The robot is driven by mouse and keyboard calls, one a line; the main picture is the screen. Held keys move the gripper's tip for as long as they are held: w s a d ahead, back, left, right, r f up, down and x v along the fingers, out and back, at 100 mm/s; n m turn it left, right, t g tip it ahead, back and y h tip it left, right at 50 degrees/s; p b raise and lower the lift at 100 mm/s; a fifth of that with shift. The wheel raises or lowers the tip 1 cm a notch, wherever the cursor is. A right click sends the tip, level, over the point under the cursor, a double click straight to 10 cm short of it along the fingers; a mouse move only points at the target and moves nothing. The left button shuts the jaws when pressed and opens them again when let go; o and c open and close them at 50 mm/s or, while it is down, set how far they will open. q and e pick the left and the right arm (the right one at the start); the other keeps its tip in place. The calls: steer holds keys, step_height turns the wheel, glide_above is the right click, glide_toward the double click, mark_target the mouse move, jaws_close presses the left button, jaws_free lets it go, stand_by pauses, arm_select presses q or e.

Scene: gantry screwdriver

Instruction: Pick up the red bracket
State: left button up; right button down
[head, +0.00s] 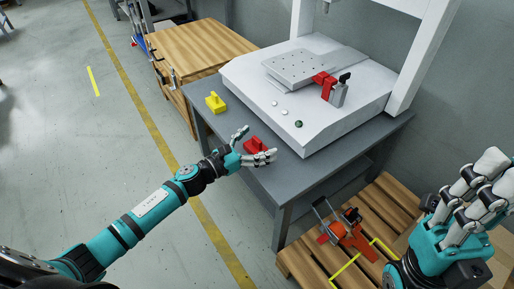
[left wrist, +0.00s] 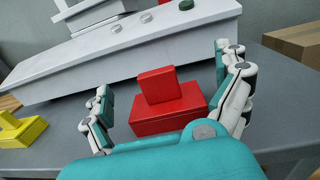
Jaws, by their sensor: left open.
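The red bracket (head: 253,145), a low block with a smaller block on top, sits on the grey table near its front left edge. In the left wrist view the red bracket (left wrist: 165,118) stands upright between the spread fingers. My left gripper (head: 258,142) is open around the bracket, with fingers on both sides. In the left wrist view my left gripper (left wrist: 162,75) shows gaps between its fingers and the bracket.
A yellow bracket (head: 215,102) stands left of the red one on the grey table (head: 310,180). The white gantry machine (head: 255,78) carries a red clamp (head: 324,82) behind. A wooden pallet (head: 300,262) with an orange-red tool (head: 348,236) lies right. A wooden-topped cabinet (head: 200,45) stands back left.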

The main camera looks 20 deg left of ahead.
arm_select(q)
steer(key=c, duration=1.7)
steer(key=shift+r, duration=0.1)
